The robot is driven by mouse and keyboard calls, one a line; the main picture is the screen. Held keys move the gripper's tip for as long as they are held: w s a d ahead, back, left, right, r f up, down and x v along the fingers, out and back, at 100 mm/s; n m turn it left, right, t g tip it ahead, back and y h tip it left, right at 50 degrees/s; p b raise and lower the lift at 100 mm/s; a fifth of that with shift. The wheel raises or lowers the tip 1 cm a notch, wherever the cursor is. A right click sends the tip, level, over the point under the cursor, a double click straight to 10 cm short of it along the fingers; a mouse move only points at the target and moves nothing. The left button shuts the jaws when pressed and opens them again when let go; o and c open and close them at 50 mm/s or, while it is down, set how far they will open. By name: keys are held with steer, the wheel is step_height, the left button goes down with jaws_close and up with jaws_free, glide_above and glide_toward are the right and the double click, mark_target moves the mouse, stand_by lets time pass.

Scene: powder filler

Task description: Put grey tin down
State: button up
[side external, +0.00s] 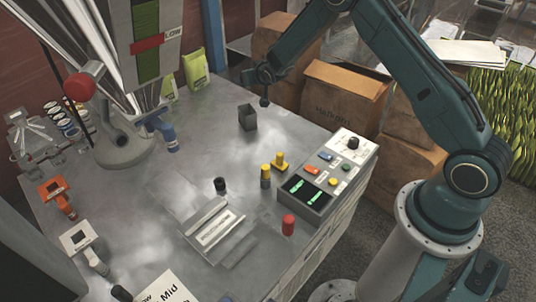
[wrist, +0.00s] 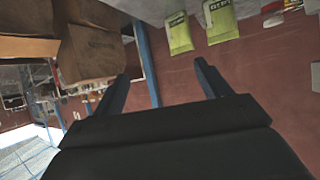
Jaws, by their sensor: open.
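The grey tin (side external: 247,117) is a small dark square container with an open top. It stands upright on the metal table, toward the back edge, in the side view. My gripper (side external: 257,86) is just above and to the right of the tin, and no contact shows. In the wrist view my gripper (wrist: 162,82) has its two fingers spread wide with nothing between them. The tin does not show in the wrist view.
The metal table (side external: 190,185) is clear around the tin. A control box (side external: 322,188), yellow pieces (side external: 265,172), a red cylinder (side external: 288,225) and a black one (side external: 220,184) stand nearer the front. Green bags (side external: 195,68) stand behind. Paper sacks (side external: 340,97) are beyond the table edge.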

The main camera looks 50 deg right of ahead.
steer(key=s+a+r+n+g+y, duration=0.1)
steer(key=s+a+r, duration=0.3)
steer(key=s+r, duration=0.6)
steer(key=s+a+r+n+g+y, duration=0.15)
steer(key=s+a+r, duration=0.25)
steer(key=s+r, duration=0.65)
steer(key=s+a+r+n+g+y, duration=0.1)
steer(key=s+a+r, duration=0.1)
steer(key=s, duration=1.1)
steer(key=s+a+r+n+g+y, duration=0.1)
steer(key=s+a, duration=0.3)
steer(key=s, duration=0.9)
steer(key=shift+s+r+g, duration=0.25)
steer(key=shift+r+g, duration=0.1)
steer(key=shift+o, duration=0.4)
steer(key=shift+s+f, duration=0.15)
steer(key=shift+s, duration=0.25)
